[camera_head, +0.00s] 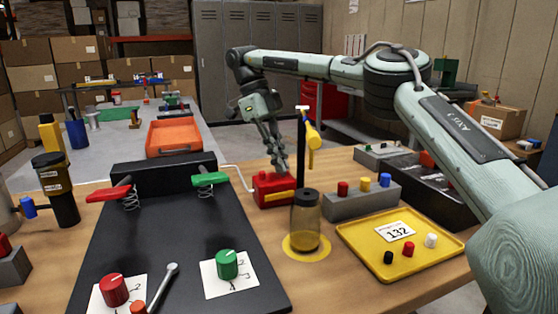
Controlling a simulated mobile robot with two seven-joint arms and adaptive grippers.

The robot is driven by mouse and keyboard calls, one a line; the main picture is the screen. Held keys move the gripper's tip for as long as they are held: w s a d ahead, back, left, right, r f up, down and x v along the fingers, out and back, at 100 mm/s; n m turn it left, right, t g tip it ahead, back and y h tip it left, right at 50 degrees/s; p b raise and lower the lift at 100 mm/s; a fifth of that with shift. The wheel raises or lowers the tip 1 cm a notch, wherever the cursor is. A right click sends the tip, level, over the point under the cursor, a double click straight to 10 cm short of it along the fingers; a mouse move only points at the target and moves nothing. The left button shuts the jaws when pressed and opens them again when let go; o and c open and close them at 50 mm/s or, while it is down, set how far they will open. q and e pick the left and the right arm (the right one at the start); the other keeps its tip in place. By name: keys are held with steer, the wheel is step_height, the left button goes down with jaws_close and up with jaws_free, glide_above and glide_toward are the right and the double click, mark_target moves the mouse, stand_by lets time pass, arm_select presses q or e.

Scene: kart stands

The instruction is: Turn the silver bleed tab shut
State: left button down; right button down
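A silver lever-like piece (162,288) lies at a slant near the front edge of the black board (185,245), beside a small orange-red knob at the bottom edge. A thin silver curved handle (237,174) also rises from the left of a red box (270,187) behind the board. I cannot tell for certain which of these is the bleed tab. My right gripper (279,162) points down just above and behind the red box, seemingly empty; its fingers are close together, and whether they are shut is unclear. My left gripper is out of view.
A red knob (114,290) and a green knob (227,264) sit on white cards on the board. Red (108,193) and green (209,178) levers stand on springs behind. A jar (305,222), a yellow hammer (312,138) and a yellow tray (360,240) are at right.

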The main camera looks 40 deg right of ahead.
steer(key=shift+w+d+r+m+y, duration=0.1)
steer(key=shift+m+y, duration=0.3)
steer(key=shift+m, duration=0.65)
steer(key=shift+w+d+m+y, duration=0.1)
steer(key=shift+m+y, duration=0.3)
steer(key=shift+m, duration=0.65)
steer(key=c, duration=1.8)
jaws_free()
steer(key=shift+s, duration=0.1)
